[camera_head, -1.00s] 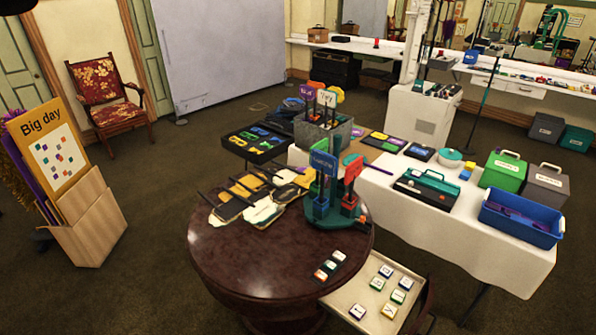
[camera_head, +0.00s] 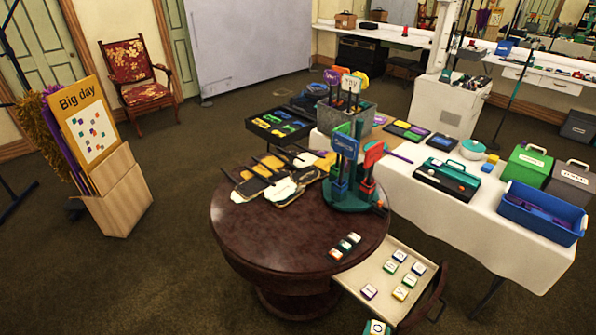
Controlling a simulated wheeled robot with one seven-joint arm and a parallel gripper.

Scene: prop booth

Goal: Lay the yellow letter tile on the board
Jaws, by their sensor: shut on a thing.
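A white-faced tile with yellow sides (camera_head: 401,294) lies in the cream-lined open drawer (camera_head: 362,272) at the front right of the round table. Several other letter tiles lie around it, including a purple one (camera_head: 369,292) and a blue one (camera_head: 419,269). A teal-edged tile (camera_head: 377,327) is cut by the bottom edge of the picture. A small dark strip on the table's front right holds several tiles (camera_head: 345,244); it may be the board, but I cannot tell for sure. My gripper is not in view, so whatever it holds is hidden.
The round dark table (camera_head: 270,240) has bare room at its front left. Clapperboard-like pieces (camera_head: 272,182) and a teal stand with upright signs (camera_head: 355,198) occupy its back. A white-draped table (camera_head: 440,215) with a blue bin (camera_head: 541,214) stands at right.

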